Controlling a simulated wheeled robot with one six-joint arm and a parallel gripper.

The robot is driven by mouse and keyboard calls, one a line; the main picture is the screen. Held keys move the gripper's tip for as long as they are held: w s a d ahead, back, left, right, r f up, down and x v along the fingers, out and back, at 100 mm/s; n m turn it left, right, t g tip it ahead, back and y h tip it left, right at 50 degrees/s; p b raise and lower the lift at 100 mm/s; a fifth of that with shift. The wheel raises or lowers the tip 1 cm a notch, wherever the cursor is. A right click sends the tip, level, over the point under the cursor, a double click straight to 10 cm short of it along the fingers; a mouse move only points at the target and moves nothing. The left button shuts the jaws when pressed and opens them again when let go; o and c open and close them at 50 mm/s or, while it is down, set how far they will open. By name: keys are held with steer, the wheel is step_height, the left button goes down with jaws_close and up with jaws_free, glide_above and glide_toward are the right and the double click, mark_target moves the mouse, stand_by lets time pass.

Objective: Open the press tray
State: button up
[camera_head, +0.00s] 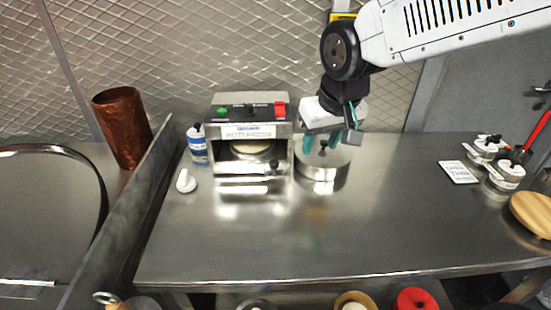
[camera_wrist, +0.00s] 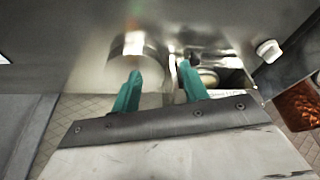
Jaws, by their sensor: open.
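The roti press (camera_head: 249,130) is a boxy metal machine on the steel counter, with a green and a red button on top. Its front is open and a pale round dough piece (camera_head: 250,147) shows inside. The press tray (camera_head: 249,181) is the metal front part low on the machine, with a dark knob near its right end. My gripper (camera_head: 330,146) is open and empty, to the right of the press and above a round steel container (camera_head: 323,165). In the wrist view my gripper's teal fingers (camera_wrist: 159,86) are apart, with the press (camera_wrist: 212,75) beyond the right finger.
A white-and-blue bottle (camera_head: 198,145) and a small white object (camera_head: 186,181) stand left of the press. A metal divider (camera_head: 118,220) bounds the counter at left. Small jars (camera_head: 487,148), a card (camera_head: 458,172) and a wooden board (camera_head: 533,213) are at right. The front middle counter is clear.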

steer(key=n, duration=0.1)
glide_toward(274, 162)
steer(key=f, duration=0.1)
steer(key=shift+y, duration=0.4)
steer(key=x, duration=0.7)
steer(key=shift+w+d+f, duration=0.1)
steer(key=shift+d+f, duration=0.1)
steer(key=shift+d, duration=0.1)
